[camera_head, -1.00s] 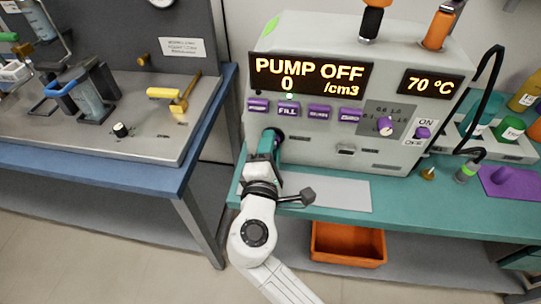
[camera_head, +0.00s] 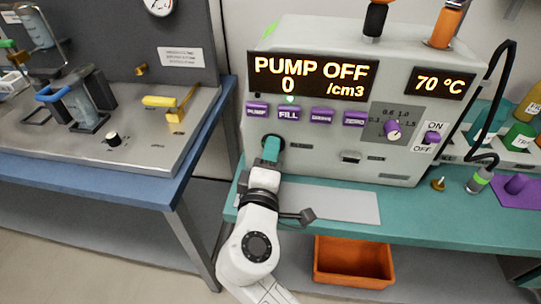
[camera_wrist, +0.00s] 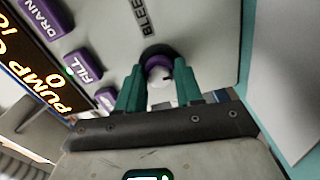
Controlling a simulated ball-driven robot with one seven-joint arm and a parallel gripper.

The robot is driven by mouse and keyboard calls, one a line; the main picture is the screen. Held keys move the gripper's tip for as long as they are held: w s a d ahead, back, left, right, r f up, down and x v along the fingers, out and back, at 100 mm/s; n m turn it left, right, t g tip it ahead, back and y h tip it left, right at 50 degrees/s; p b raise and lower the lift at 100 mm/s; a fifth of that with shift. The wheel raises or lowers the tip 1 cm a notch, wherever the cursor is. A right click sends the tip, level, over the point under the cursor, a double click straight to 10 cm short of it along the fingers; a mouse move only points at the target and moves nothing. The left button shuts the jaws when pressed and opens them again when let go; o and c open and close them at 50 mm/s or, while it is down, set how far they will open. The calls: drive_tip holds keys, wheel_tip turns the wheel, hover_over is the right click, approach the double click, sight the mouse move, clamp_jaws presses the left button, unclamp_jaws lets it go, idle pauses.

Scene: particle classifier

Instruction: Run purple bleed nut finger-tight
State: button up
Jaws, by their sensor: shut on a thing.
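The classifier machine (camera_head: 340,160) has a display reading PUMP OFF, 0 /cm3. The purple bleed nut (camera_wrist: 153,52) shows in the wrist view as a ring on the machine's face, beside a label that begins BLEE. A pale round part (camera_wrist: 160,75) sits at its middle. My gripper (camera_wrist: 158,85) has its two teal fingers on either side of the nut, shut on it. In the head view my gripper (camera_head: 271,150) reaches the dark round port at the machine's lower left, and the fingers and wrist hide the nut there.
Purple buttons (camera_head: 289,113) sit just above the port. A grey plate (camera_head: 340,204) lies on the teal bench (camera_head: 430,222) in front of the machine. An orange bin (camera_head: 352,262) stands below. A blue-edged bench (camera_head: 150,190) is to the left, with a gap between benches.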

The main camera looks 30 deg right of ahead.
drive_tip(key=shift+a+f, duration=0.1)
drive_tip(key=shift+f, duration=0.05)
drive_tip(key=o, duration=1)
drive_tip(key=shift+o, duration=0.2)
drive_tip(key=shift+s, duration=0.1)
drive_tip(key=v, duration=1)
drive_tip(key=shift+s+a, duration=0.2)
drive_tip(key=shift+s, duration=0.1)
